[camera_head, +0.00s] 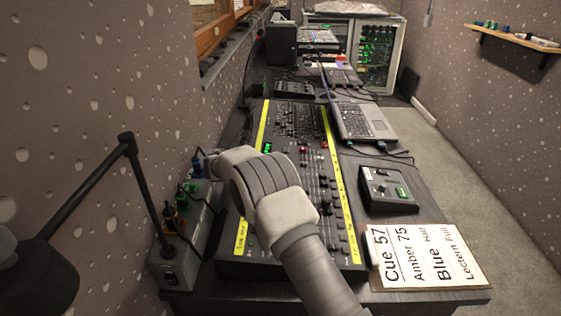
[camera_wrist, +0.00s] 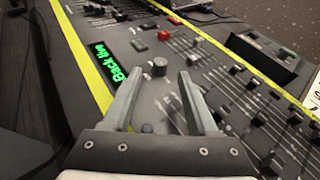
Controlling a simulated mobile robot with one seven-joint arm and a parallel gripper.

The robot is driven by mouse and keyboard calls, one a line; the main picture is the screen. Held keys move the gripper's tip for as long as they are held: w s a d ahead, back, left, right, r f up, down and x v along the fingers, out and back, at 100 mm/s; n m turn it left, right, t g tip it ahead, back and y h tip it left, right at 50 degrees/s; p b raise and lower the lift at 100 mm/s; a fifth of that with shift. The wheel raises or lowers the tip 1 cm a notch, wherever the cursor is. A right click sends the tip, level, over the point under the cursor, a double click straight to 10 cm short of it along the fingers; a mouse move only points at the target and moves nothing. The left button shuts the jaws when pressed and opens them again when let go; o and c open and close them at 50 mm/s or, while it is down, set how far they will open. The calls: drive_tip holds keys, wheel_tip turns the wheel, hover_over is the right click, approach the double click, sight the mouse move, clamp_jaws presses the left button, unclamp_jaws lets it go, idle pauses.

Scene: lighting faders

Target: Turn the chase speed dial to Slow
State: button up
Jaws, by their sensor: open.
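A lighting console (camera_head: 290,150) with yellow strips along its sides lies on the desk. In the wrist view a dark round dial (camera_wrist: 160,66) stands up from the panel, beside a green-lit display (camera_wrist: 108,62) reading roughly "Back lin". No chase speed or Slow marking is legible, so I cannot confirm it is the chase speed dial. My gripper (camera_wrist: 159,73) is open, its fingers on either side of the dial in the picture. Contact with the dial does not show. In the head view my arm hides the gripper and this part of the panel.
Rows of faders (camera_wrist: 240,85) lie right of my gripper, and a red button (camera_wrist: 163,36) sits beyond the dial. A laptop (camera_head: 362,120), a small control box (camera_head: 388,188) and a cue sheet (camera_head: 430,258) lie right of the console. A desk lamp (camera_head: 130,145) stands at left.

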drive_tip(key=x, duration=0.5)
drive_tip(key=shift+s, duration=0.1)
clamp_jaws()
